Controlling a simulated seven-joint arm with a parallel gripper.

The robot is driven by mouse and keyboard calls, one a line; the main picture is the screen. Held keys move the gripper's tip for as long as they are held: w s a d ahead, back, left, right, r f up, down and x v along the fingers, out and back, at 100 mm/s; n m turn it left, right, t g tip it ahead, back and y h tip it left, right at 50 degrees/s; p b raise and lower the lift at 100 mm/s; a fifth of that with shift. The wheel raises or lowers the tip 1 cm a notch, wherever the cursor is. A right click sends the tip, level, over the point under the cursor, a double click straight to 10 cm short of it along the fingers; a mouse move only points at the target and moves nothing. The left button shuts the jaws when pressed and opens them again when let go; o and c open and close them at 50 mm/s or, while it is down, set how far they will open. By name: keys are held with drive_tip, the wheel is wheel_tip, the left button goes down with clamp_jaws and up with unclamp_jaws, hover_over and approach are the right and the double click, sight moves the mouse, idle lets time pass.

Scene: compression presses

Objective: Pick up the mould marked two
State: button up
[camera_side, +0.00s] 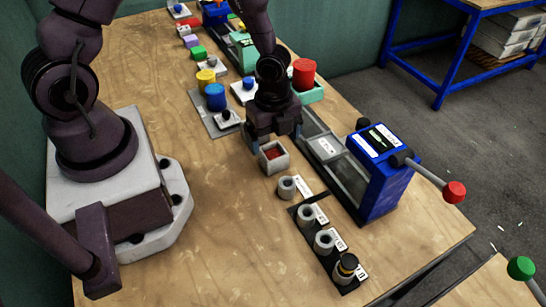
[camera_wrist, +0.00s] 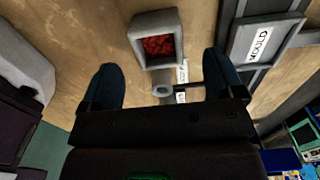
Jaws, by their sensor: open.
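My gripper (camera_side: 273,140) is open and points down, with the fingers apart. Just below and in front of it stands a square grey open-topped box (camera_side: 274,163) with red material inside. In the wrist view the box (camera_wrist: 139,48) lies ahead of the gap between my two fingertips (camera_wrist: 160,72), and neither finger touches it. No number can be read on the box. A black rack (camera_side: 318,261) at the front holds grey cylinders (camera_side: 307,215) and a dark, gold-banded piece (camera_side: 346,268). White number cards stand beside it, too small to read surely, so I cannot tell which piece is marked two.
A blue press (camera_side: 383,185) with a red-knobbed lever (camera_side: 453,192) stands at right, beside a grey track with a plate labelled MOULD (camera_wrist: 258,42). A small grey cylinder (camera_side: 287,189) is near the box. Blue and yellow containers (camera_side: 214,97) stand behind. The table's left front is bare.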

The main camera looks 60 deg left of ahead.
sight(273, 154)
drive_tip(key=shift+s+f, duration=0.1)
drive_tip(key=shift+f, duration=2.6)
drive_tip(key=c, duration=1.2)
wheel_tip(273, 154, up, 9)
drive_tip(key=shift+w+d+r+n, duration=0.15)
drive_tip(key=shift+w+d+n, duration=0.35)
drive_tip(key=shift+w+n, duration=2.05)
drive_tip(key=shift+w+d+r+n, duration=0.2)
drive_tip(key=shift+w+d+n, duration=0.25)
drive_tip(key=shift+w+n, duration=2.1)
drive_tip(key=shift+w+d+r+n, duration=0.15)
drive_tip(key=shift+w+d+n, duration=0.65)
drive_tip(key=shift+n, duration=3.1)
drive_tip(key=shift+w+a, duration=0.3)
